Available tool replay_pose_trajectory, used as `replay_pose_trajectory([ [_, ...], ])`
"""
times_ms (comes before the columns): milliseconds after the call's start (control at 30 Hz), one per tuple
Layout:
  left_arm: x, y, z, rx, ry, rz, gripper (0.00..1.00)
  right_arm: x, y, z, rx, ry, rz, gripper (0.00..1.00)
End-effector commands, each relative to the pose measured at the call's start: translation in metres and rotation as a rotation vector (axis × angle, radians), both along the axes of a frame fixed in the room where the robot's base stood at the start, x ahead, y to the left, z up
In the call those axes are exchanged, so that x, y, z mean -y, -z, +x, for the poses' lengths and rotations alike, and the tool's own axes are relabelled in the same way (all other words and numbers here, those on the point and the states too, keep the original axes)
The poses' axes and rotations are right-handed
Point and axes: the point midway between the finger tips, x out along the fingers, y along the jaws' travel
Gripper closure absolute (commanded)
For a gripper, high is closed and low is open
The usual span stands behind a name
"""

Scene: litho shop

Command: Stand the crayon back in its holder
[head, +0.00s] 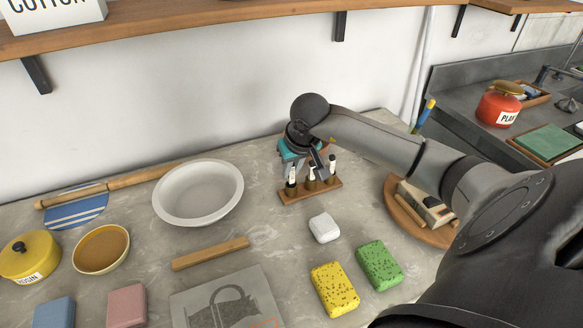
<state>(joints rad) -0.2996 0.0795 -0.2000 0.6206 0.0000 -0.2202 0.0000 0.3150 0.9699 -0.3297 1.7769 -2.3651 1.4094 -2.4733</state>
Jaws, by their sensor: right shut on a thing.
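The wooden holder (296,197) stands on the grey stone counter near the back wall. Three short dark sticks with pale bands, crayon-like, show upright at it, on the left, in the middle and on the right. My right gripper (318,168) reaches in from the right and points down over the holder. It is shut on the middle crayon (311,184), which looks near upright at the holder. The fingers hide part of it, and I cannot tell whether its lower end is seated in a hole. My left gripper is not in view.
A white bowl (199,212) stands left of the holder. A white block (324,228), a yellow sponge (335,289) and a green sponge (379,265) lie in front.

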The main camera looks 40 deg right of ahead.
Motion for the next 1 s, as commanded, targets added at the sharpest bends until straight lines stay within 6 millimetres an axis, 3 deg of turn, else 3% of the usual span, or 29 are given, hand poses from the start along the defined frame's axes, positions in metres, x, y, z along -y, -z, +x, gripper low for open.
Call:
replay_pose_trajectory([
  [133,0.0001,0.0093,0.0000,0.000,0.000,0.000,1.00,0.0004,0.0088,0.0002,0.001,-0.001,-0.002,1.00],
  [467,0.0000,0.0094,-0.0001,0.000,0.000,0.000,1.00,0.0001,0.0092,0.0001,0.000,0.000,0.000,1.00],
  [500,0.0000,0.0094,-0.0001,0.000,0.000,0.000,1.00,0.0001,0.0092,0.0001,0.000,0.000,0.000,0.79],
  [767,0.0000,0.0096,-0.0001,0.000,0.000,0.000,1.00,0.0001,0.0093,0.0000,0.000,0.000,0.000,0.50],
  [1000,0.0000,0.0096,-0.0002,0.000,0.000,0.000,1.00,0.0000,0.0093,-0.0002,0.000,0.000,0.000,0.49],
])
